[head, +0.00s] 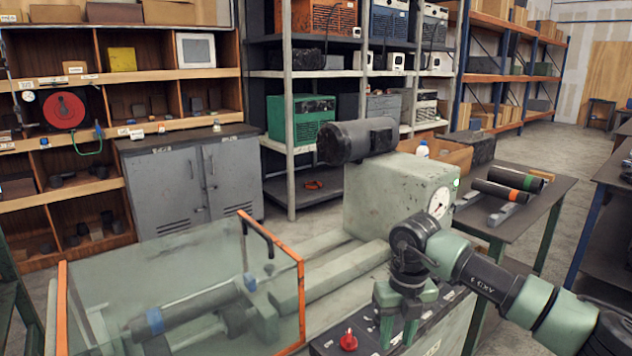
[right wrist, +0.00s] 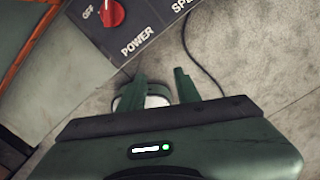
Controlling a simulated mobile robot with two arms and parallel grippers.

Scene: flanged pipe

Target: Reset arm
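My right arm reaches in from the right in the head view. My right gripper (head: 398,334) hangs fingers-down over the front of the machine, just right of the red power knob (head: 348,340). In the right wrist view its two green fingers (right wrist: 160,88) stand apart with nothing held between them. There the red knob (right wrist: 111,12) is at the top, by the word POWER, apart from the fingers. A pipe with blue end bands (head: 195,305) lies in the machine behind the clear guard (head: 180,262). My left gripper is not in view.
The grey-green machine housing (head: 385,195) carries a dial and a dark motor (head: 357,140). A side table (head: 540,200) at right holds dark pipes with orange and green bands (head: 507,188). Shelves and a grey cabinet (head: 190,180) stand behind. Open floor lies at far right.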

